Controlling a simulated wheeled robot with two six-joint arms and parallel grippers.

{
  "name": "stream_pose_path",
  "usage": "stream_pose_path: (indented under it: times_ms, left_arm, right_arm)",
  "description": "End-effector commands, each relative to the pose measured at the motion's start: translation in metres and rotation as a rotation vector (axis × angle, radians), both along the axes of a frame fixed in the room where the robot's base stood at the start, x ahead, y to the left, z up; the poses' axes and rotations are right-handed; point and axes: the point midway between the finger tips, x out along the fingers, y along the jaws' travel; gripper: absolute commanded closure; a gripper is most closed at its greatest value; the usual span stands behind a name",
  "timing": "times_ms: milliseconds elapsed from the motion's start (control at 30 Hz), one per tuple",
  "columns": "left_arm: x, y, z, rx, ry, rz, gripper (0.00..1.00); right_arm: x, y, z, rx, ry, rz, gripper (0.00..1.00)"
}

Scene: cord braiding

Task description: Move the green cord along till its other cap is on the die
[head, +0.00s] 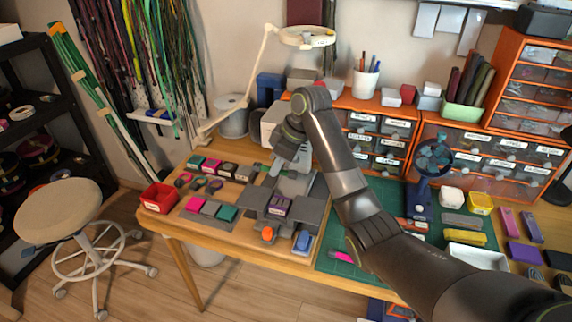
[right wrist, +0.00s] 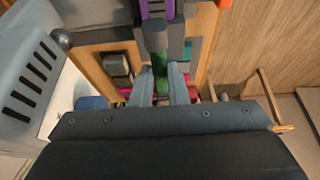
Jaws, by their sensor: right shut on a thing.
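My right gripper (head: 275,166) reaches over the grey bench machine from the right. In the right wrist view its two fingers (right wrist: 162,88) are shut on the green cord (right wrist: 161,66), which shows as a short green length between them. One end of the cord runs up to a grey block (right wrist: 155,36) below purple strips (right wrist: 156,8). In the head view the purple piece (head: 279,204) sits on the grey machine, and the cord is mostly hidden by my gripper. I cannot make out the cord's caps or tell which part is the die. My left gripper is not in view.
A row of small coloured blocks (head: 228,170) and pink, grey and teal pads (head: 210,208) lie left of the machine. A red box (head: 159,197) stands at the table's left corner. A blue fan (head: 422,190) stands on the green mat (head: 340,240) at right.

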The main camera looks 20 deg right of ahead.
Motion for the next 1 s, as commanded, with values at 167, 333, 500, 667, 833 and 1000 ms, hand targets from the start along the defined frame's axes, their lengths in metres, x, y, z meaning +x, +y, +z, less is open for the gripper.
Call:
stream_pose_path:
  times_ms: [167, 333, 500, 667, 833, 1000]
  left_arm:
    - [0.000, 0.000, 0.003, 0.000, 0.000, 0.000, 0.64]
    - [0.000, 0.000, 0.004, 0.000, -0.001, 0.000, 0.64]
    - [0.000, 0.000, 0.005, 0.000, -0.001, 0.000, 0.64]
    - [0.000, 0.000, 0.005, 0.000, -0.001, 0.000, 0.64]
    - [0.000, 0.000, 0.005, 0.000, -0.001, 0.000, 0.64]
    - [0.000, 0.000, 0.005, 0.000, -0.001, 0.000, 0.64]
  right_arm:
    - [0.007, 0.011, 0.001, 0.000, 0.000, 0.001, 1.00]
    - [0.014, 0.021, 0.001, 0.000, 0.000, 0.001, 1.00]
    - [0.019, 0.028, 0.000, -0.001, 0.001, 0.001, 1.00]
    - [0.020, 0.029, 0.000, -0.001, 0.000, 0.001, 1.00]
    - [0.019, 0.029, 0.000, -0.001, 0.000, 0.001, 1.00]
    - [0.019, 0.029, 0.000, -0.001, 0.000, 0.001, 1.00]
